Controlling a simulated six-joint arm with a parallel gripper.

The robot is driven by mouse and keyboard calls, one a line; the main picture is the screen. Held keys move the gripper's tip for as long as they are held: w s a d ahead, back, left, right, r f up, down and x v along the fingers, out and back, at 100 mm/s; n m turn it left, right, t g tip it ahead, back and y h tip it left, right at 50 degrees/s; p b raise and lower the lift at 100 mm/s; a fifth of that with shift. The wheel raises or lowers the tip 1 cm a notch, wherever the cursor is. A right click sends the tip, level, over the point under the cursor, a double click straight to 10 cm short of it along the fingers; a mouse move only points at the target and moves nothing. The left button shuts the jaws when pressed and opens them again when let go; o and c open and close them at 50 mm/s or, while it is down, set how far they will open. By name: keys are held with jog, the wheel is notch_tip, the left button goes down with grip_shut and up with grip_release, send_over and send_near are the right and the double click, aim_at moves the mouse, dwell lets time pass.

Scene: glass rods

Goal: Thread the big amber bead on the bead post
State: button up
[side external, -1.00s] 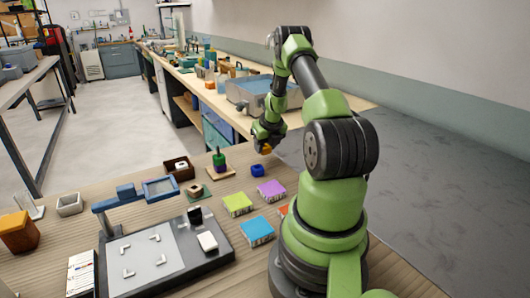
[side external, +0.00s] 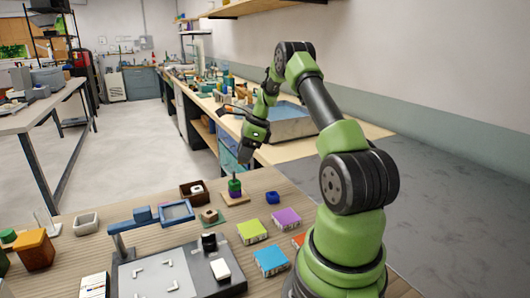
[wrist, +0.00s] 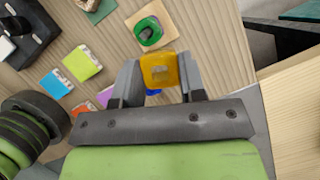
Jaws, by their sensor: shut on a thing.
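The big amber bead (wrist: 159,69) is held between the two fingers of my gripper (wrist: 159,80) in the wrist view. In the side view my gripper (side external: 246,157) is in the air above and slightly right of the bead post; the amber bead cannot be made out there. The bead post stands on a wooden base (side external: 236,200) and carries a green bead (side external: 234,185) above a purple one. In the wrist view the green bead (wrist: 149,32) shows beyond the amber bead, apart from it.
A blue bead (side external: 272,197) lies right of the post. Purple (side external: 286,218), lime (side external: 251,231) and blue (side external: 270,261) blocks lie nearer. A dark brown box (side external: 195,193) and a small wooden piece on a green mat (side external: 210,216) are left of the post.

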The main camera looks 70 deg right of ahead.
jog(key=w+a+n, duration=0.1)
jog(key=n, duration=0.1)
jog(key=w+a+n+g+y, duration=0.1)
jog(key=n, duration=0.1)
jog(key=shift+a+r, duration=0.35)
jog(key=shift+r, duration=0.05)
jog(key=shift+f, duration=2.9)
jog(key=o, duration=1)
jog(key=shift+r, duration=0.1)
